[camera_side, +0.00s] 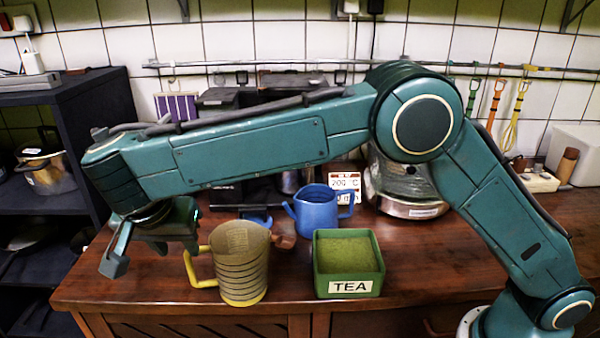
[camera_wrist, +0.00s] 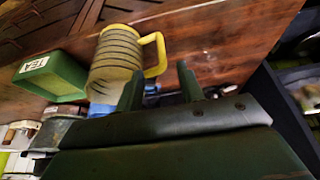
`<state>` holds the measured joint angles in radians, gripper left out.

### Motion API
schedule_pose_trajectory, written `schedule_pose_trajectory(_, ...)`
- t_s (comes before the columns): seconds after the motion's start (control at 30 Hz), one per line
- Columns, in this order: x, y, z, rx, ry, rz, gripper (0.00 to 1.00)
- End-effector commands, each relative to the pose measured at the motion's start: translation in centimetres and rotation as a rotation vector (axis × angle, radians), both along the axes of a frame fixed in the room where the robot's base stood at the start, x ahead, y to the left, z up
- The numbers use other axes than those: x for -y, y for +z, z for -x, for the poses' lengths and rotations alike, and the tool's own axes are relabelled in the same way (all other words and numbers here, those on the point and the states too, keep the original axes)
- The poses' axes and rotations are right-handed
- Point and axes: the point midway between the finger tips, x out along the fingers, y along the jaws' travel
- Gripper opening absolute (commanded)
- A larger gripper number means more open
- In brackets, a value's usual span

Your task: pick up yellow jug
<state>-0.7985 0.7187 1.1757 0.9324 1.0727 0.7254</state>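The yellow jug (camera_side: 242,268) stands upright on the brown wooden counter, with dark rings around its body. Its yellow handle (camera_side: 194,270) points left, towards my gripper (camera_side: 138,253). My gripper is left of the jug, a little above the handle's level in the picture, and apart from it. In the wrist view the jug (camera_wrist: 115,62) lies beyond the fingers and its handle (camera_wrist: 157,52) is above the gap between them. The two fingers of my gripper (camera_wrist: 159,85) are spread with nothing between them.
A green TEA box (camera_side: 348,262) is right of the jug. A blue jug (camera_side: 318,211) stands behind them, near a silver kettle (camera_side: 410,208). A dark shelf unit (camera_side: 60,115) with pots is at the left. The counter's front edge (camera_side: 200,311) runs below the jug.

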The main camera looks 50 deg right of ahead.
Motion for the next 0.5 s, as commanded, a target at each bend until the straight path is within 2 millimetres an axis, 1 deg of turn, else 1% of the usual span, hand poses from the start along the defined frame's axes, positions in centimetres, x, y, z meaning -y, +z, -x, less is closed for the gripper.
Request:
schedule_pose_trajectory(0.1,0.5,-1.3,-0.3,-0.003,-0.001,0.001,0.38)
schedule_pose_trajectory(0.23,0.8,-2.5,-0.7,-0.001,-0.002,0.001,0.38)
schedule_pose_trajectory(0.33,0.9,-3.0,-0.9,0.0,-0.001,-0.001,0.38)
schedule_pose_trajectory(0.5,0.9,-3.3,-0.9,0.0,-0.001,-0.002,0.38)
